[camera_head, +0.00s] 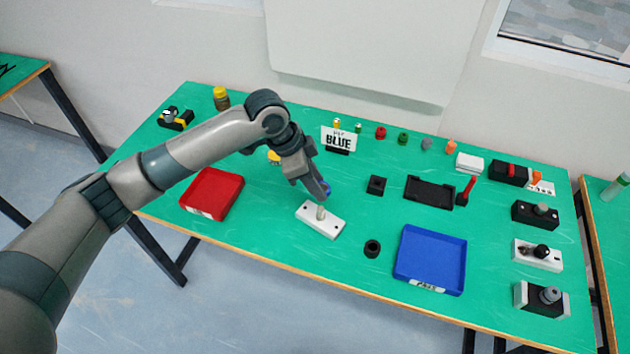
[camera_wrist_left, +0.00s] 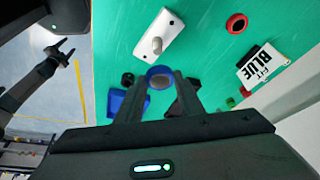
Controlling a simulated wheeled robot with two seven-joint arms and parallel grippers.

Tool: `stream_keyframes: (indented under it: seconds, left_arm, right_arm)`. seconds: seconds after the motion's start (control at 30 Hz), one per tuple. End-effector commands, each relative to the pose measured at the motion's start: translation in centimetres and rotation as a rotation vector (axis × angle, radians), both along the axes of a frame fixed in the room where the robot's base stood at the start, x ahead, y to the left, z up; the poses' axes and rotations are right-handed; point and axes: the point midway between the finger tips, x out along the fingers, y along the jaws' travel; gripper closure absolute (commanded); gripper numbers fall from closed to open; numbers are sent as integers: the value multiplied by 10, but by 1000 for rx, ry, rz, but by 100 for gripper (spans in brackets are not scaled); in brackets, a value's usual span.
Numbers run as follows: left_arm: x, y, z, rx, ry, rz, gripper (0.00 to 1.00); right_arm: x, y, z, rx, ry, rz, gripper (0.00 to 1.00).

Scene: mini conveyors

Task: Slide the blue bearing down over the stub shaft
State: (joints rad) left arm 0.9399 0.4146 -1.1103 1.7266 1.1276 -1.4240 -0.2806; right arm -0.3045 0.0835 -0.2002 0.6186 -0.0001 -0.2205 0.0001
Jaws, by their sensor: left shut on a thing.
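The blue bearing (camera_wrist_left: 160,72) is a ring held between the fingertips of my left gripper (camera_wrist_left: 158,84). The bearing also shows as a small blue patch in the head view (camera_head: 327,191). My left gripper (camera_head: 319,187) is shut on it, above and just behind the stub shaft (camera_head: 320,212). The shaft is a pale upright peg on a white block (camera_head: 333,226) with a hole near each end. In the left wrist view the shaft (camera_wrist_left: 157,46) shows apart from the bearing, just above it in the picture. The right gripper does not show in the head view.
A red tray (camera_head: 238,186) stands left of the block and a blue tray (camera_head: 461,262) stands to its right. A black ring (camera_head: 372,249) and a black square holder (camera_head: 376,186) are nearby. A sign reading BLUE (camera_head: 339,139) stands behind. Several fixtures line the right edge.

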Motion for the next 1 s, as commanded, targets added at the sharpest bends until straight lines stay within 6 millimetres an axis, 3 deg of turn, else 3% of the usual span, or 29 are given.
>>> stream_keyframes:
  seconds: [0.2, 1.0]
  left_arm:
    - [0, 0, 3, 0, 1, 1, 88]
    - [0, 0, -55, 0, 0, 2, 88]
  right_arm:
    - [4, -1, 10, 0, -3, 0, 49]
    - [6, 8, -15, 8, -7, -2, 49]
